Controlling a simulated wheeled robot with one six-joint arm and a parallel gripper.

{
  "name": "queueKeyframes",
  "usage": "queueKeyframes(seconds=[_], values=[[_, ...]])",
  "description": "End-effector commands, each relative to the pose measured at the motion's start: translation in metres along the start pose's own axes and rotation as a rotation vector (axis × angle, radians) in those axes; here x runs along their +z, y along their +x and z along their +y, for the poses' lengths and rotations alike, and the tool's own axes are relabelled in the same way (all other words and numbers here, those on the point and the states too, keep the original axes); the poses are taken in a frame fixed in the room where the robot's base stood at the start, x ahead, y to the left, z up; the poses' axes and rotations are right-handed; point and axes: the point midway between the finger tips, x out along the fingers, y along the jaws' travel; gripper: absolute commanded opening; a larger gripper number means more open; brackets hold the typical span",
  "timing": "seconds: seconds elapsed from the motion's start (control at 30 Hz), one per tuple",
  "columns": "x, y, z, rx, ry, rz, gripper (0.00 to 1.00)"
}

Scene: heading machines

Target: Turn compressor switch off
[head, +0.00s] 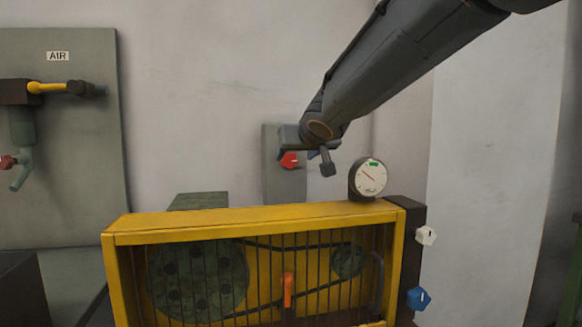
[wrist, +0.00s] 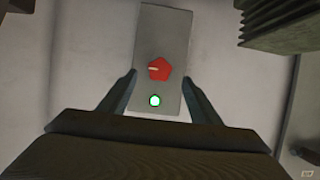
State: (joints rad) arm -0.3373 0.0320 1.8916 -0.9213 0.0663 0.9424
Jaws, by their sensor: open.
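A red knob switch (wrist: 158,70) sits on a grey wall panel (wrist: 165,25). Its pale pointer mark points left in the wrist view. A lit green lamp (wrist: 154,100) is on the same panel, nearer my gripper in that picture. In the head view the red knob (head: 289,159) shows beside my gripper, on the panel behind the yellow-framed compressor. My gripper (wrist: 160,74) is open and empty, with one finger on each side of the knob in the picture. Contact is not visible. In the head view my gripper (head: 312,155) partly covers the panel.
The yellow compressor guard (head: 250,215) stands below my gripper. A round gauge (head: 370,178) is on its top, close to the right of my gripper. White (head: 426,235) and blue (head: 418,298) knobs are on its right side. An AIR board (head: 70,140) is at left.

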Motion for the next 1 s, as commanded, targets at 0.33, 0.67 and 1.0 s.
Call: queueKeyframes(seconds=[0.33,0.67,1.0], values=[[0.001,0.052,0.0,0.0,-0.002,-0.001,0.58],[0.0,0.069,0.0,0.0,-0.001,-0.001,0.58],[0.0,0.069,0.0,0.0,0.0,0.0,0.31]])
